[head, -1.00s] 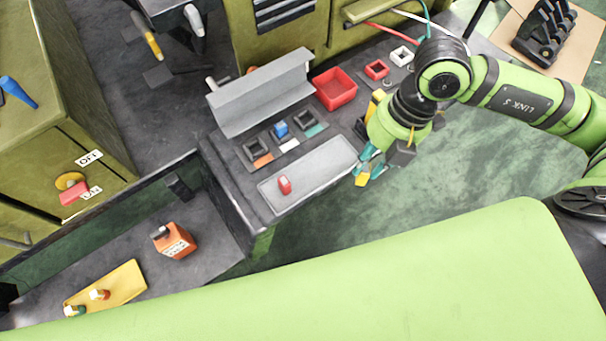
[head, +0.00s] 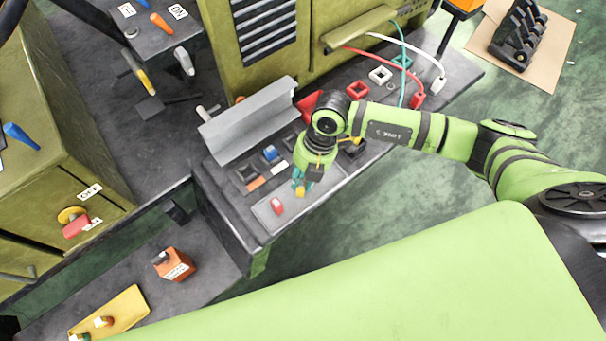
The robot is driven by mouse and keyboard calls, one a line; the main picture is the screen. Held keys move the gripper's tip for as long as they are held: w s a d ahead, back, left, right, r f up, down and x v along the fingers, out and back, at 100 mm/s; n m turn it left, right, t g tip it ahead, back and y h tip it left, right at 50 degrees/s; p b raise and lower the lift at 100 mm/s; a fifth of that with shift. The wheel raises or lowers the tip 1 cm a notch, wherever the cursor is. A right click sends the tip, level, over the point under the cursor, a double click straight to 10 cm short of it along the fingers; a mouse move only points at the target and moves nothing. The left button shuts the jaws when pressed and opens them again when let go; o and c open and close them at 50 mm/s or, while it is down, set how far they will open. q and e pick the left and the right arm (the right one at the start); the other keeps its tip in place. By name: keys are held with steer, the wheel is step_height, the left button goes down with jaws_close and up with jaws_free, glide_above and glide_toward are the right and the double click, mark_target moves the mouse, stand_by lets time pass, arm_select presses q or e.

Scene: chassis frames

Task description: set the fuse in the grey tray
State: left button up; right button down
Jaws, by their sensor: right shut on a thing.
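The grey tray (head: 322,186) is a shallow, long tray at the front edge of the dark bench. My right gripper (head: 299,184), with teal fingers, points down over the tray's middle. It is shut on a small yellow fuse (head: 300,191), partly hidden by the fingers. I cannot tell whether the yellow fuse touches the tray floor. A red fuse (head: 277,206) lies in the tray's left part, apart from the held one. My left gripper is not in view.
A red bin (head: 306,103) is partly hidden by my right arm. An orange box (head: 174,265) stands on the lower-left surface.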

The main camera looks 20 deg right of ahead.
steer(key=shift+f, duration=0.25)
steer(key=shift+f, duration=0.2)
steer(key=c, duration=1)
jaws_free()
steer(key=shift+r, duration=0.1)
steer(key=shift+c, duration=0.2)
steer(key=shift+r, duration=0.1)
steer(key=b+v, duration=0.3)
steer(key=v, duration=0.9)
